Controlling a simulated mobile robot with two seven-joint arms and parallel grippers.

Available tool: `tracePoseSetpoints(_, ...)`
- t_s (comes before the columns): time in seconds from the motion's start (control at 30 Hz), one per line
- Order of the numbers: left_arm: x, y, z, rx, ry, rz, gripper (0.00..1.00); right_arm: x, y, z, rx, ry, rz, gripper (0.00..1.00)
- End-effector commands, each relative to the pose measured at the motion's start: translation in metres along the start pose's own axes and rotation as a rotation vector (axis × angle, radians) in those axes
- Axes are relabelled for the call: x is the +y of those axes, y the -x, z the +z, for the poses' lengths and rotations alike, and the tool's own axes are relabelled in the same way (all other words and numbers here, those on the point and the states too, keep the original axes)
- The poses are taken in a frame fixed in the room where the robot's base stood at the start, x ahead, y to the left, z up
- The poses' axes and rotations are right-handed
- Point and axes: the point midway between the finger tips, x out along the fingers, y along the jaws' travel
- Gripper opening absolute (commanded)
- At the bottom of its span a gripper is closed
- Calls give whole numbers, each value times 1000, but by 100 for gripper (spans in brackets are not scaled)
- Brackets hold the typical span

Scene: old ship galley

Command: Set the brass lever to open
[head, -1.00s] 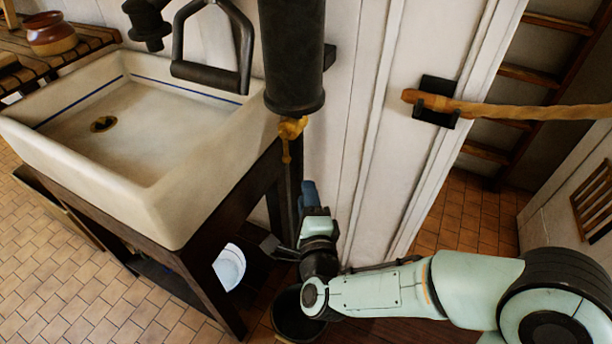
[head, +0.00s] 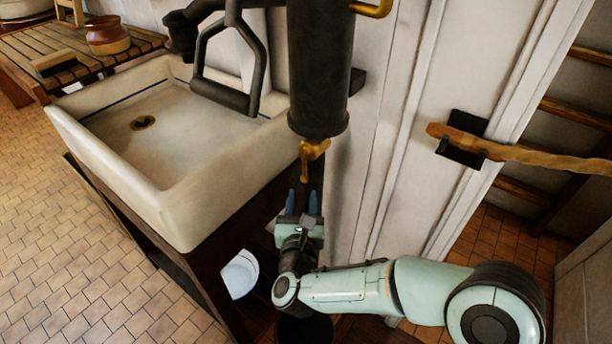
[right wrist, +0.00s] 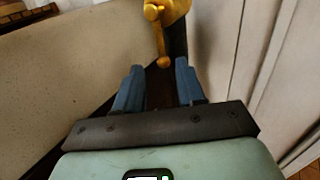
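The brass lever (head: 306,172) hangs down from a brass tap (head: 314,149) under the dark vertical cylinder (head: 318,75). In the right wrist view the lever (right wrist: 162,42) points toward me, and its rounded end lies just beyond my fingertips, roughly between their lines. My right gripper (head: 304,199) is below the lever with its blue fingers pointing up at it. The fingers (right wrist: 160,78) are apart, with nothing between them, and they do not appear to touch the lever. My left gripper is not in view.
A white sink (head: 190,150) on a dark wooden stand is left of the lever. A pale panelled wall (head: 375,170) is close on the right. A rope (head: 540,157) crosses the doorway. A white bowl (head: 240,273) is low beside the stand.

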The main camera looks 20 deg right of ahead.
Motion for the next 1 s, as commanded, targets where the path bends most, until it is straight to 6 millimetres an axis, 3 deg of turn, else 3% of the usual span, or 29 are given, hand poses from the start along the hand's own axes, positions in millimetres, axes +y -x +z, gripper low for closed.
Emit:
tracePoseSetpoints(0.2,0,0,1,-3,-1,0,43,-1,-46,0,0,0,-4,39)
tracePoseSetpoints(0.4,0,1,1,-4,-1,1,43,0,-71,0,0,1,-1,39)
tracePoseSetpoints(0.8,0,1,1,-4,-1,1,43,0,-79,0,0,2,0,39)
tracePoseSetpoints(0.83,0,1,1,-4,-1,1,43,0,-79,0,0,2,0,33)
tracePoseSetpoints(0.93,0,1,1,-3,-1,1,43,0,-79,0,0,2,0,0)
tracePoseSetpoints(1.0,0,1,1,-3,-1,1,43,0,-79,0,0,2,0,0)
